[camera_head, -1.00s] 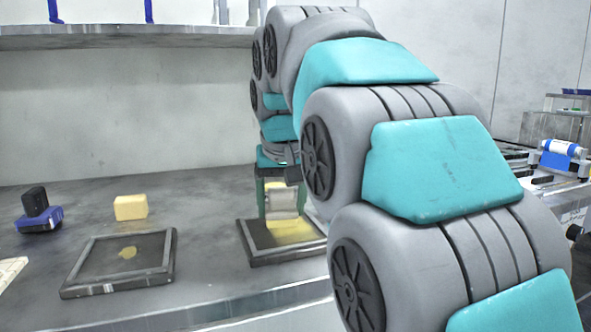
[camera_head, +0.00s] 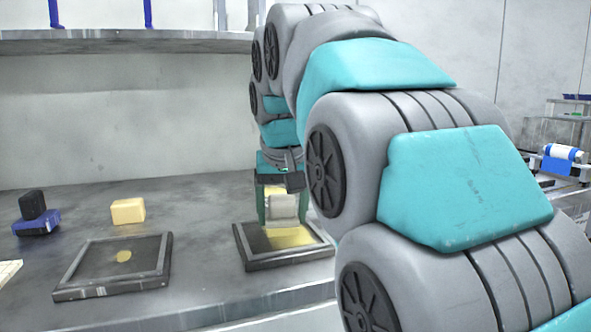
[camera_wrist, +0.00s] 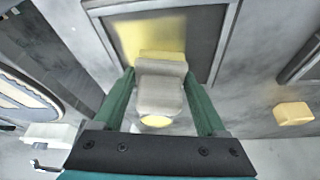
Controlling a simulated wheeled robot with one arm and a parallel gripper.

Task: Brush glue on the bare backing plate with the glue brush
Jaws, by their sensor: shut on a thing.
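My gripper (camera_head: 283,207) has two green fingers and is shut on the glue brush (camera_wrist: 160,88), a grey block with a yellow end. The brush is over the right framed backing plate (camera_head: 245,258), a dark panel with a grey rim. A broad yellow glue patch (camera_head: 290,239) lies on that plate beneath and beside the brush. It also shows in the wrist view (camera_wrist: 150,30). I cannot tell whether the bristles touch the plate.
A yellow block (camera_head: 128,211) stands behind the left plate. A black and blue tool (camera_head: 36,215) is at the far left. A shelf (camera_head: 120,42) hangs above. The bench is clear between the two plates. My arm hides the bench's right side.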

